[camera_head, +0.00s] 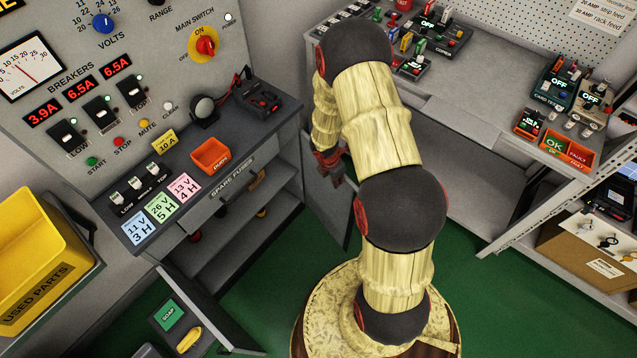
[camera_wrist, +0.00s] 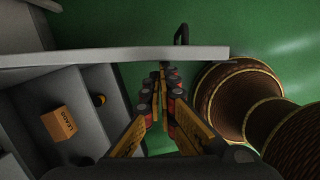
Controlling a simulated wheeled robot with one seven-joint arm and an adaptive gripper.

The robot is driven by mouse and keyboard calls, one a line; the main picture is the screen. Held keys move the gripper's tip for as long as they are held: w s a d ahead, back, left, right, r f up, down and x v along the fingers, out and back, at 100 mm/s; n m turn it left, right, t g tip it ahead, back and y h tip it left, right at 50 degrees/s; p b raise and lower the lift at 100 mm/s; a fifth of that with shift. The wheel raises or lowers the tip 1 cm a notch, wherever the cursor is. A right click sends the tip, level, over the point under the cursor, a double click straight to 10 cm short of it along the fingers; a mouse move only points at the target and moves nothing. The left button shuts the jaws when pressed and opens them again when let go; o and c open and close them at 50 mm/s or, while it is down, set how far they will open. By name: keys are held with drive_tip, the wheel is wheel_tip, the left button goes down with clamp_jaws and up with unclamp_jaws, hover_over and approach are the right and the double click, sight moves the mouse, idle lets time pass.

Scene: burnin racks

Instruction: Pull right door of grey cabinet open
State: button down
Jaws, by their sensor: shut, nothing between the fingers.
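The grey cabinet (camera_head: 215,247) stands under the breaker console with its front open and shelves showing. Its right door (camera_head: 335,205) is swung outward, partly behind my arm. In the wrist view the door (camera_wrist: 110,56) is seen edge-on across the top, with a black handle (camera_wrist: 181,34) on its far side. My gripper (camera_head: 330,165) is by the upper part of this door, partly hidden by my arm. In the wrist view my gripper (camera_wrist: 165,78) is shut and empty, fingertips close to the door's inner side. I cannot tell whether they touch it.
A box marked LEADS (camera_wrist: 67,121) sits inside the cabinet. The left door (camera_head: 212,312) also stands open. A spare-fuses drawer (camera_head: 232,190) is above the shelves. A yellow used-parts bin (camera_head: 40,255) is at left, a grey workbench (camera_head: 460,130) at right. Green floor (camera_head: 485,310) is clear at lower right.

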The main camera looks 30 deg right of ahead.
drive_tip(key=d+n+p, duration=0.2)
drive_tip(key=d+n, duration=0.1)
drive_tip(key=d, duration=0.4)
drive_tip(key=shift+w+d+t+p, duration=0.25)
drive_tip(key=shift+d+t+p, duration=0.05)
drive_tip(key=shift+t, duration=0.1)
